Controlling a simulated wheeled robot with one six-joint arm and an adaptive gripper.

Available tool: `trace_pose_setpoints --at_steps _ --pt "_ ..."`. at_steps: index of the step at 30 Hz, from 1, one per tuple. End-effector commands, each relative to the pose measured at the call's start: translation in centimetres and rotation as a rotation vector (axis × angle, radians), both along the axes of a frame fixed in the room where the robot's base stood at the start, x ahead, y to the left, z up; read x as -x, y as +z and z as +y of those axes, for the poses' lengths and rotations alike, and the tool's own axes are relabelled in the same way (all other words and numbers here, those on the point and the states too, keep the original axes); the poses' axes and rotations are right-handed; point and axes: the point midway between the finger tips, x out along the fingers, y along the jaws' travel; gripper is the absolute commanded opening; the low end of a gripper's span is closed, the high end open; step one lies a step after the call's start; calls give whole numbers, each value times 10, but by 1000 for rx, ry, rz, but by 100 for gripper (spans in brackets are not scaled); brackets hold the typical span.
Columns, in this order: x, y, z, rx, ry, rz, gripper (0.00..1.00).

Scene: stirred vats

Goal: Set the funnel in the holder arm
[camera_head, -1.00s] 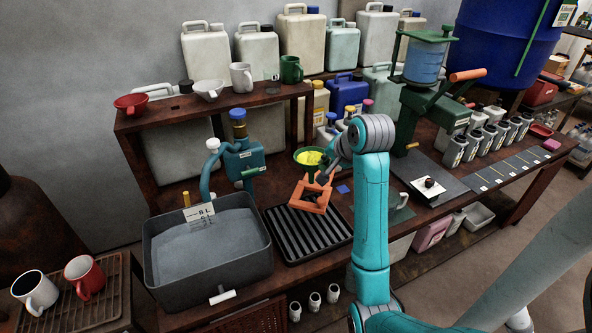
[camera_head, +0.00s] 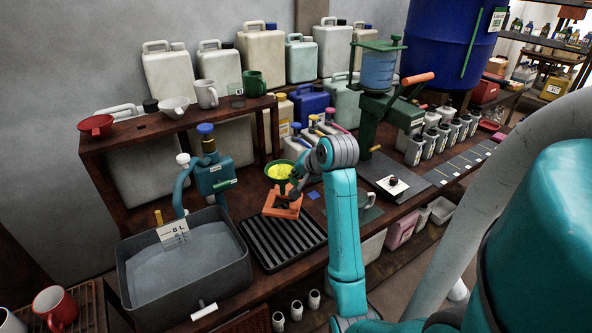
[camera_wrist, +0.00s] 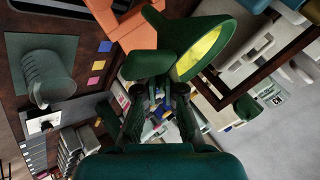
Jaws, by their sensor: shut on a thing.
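The green funnel (camera_head: 278,172), yellow inside, is at the front of the shelf unit in the head view. In the wrist view it (camera_wrist: 207,42) is large and tilted, its bowl just beyond my fingers. My gripper (camera_head: 295,178) is shut on the funnel's side; in the wrist view my gripper (camera_wrist: 160,88) partly hides the contact. An orange bracket (camera_head: 280,207) is just below the funnel, over the ribbed tray; it also shows in the wrist view (camera_wrist: 118,25). It may be the holder arm. I cannot tell whether the funnel touches it.
The grey vat (camera_head: 240,275) stands left of the ribbed black tray (camera_head: 262,258). A blue-green pump (camera_head: 212,175) stands behind the vat. Cups and a red bowl (camera_head: 97,125) are on the shelf. A green press (camera_head: 385,105) and several bottles stand right of my arm.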

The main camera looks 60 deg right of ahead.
Motion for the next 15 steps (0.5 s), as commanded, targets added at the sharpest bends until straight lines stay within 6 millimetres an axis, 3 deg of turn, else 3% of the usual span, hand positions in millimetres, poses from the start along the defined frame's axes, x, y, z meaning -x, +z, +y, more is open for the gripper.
trace_pose_setpoints --at_steps 15 --pt "0 -32 0 -2 0 2 0"
